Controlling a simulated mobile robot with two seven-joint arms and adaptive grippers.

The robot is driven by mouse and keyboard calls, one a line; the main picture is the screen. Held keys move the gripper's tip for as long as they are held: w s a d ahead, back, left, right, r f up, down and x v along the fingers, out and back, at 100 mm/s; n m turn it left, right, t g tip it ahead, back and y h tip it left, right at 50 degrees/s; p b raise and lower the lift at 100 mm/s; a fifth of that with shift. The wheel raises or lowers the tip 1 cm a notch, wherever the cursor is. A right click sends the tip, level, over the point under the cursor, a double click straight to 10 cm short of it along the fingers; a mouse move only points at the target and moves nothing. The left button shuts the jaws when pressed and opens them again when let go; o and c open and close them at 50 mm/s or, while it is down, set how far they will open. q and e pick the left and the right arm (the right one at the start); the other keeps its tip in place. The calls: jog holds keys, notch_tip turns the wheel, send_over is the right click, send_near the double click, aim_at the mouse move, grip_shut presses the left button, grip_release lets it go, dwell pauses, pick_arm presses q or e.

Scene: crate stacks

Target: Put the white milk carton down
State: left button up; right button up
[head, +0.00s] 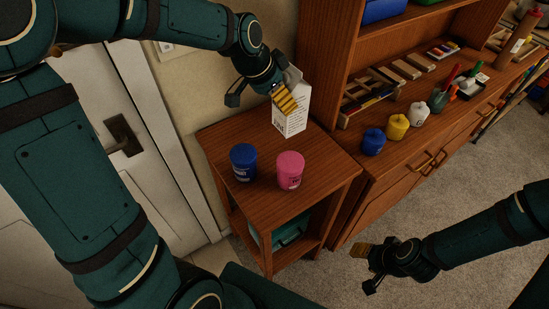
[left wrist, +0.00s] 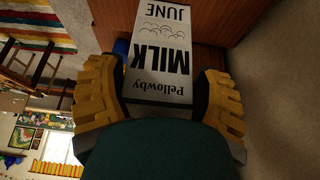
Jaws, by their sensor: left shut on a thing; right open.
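The white milk carton (head: 292,112) is upright at the back of the small wooden side table (head: 265,215), near the wall. My left gripper (head: 282,98) is shut on its upper part. In the left wrist view the carton (left wrist: 160,60) shows the words MILK and JUNE between the yellow finger pads of my left gripper (left wrist: 160,100). I cannot tell for sure whether its base touches the tabletop. My right gripper (head: 366,268) is open and empty, low over the carpet at the right.
A blue tub (head: 243,163) and a pink tub (head: 290,171) stand on the table in front of the carton. A teal bin (head: 290,233) sits on the lower shelf. A wooden cabinet (head: 400,165) with paint pots stands at the right. The table's right front corner is clear.

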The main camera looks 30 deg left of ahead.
aim_at(278, 129)
pick_arm(q)
jog(key=shift+w+f, duration=0.15)
jog(key=shift+f, duration=0.35)
notch_tip(278, 129, down, 10)
jog(key=shift+r+b, duration=0.1)
jog(key=shift+b, duration=0.95)
pick_arm(e)
jog(key=f, duration=0.3)
jog(key=shift+s+a, duration=0.1)
jog(key=shift+s, duration=0.2)
pick_arm(q)
jog(key=o, duration=1.3)
jog(key=shift+f, duration=0.2)
pick_arm(e)
jog(key=shift+f, duration=0.15)
pick_arm(q)
jog(key=shift+r, duration=0.1)
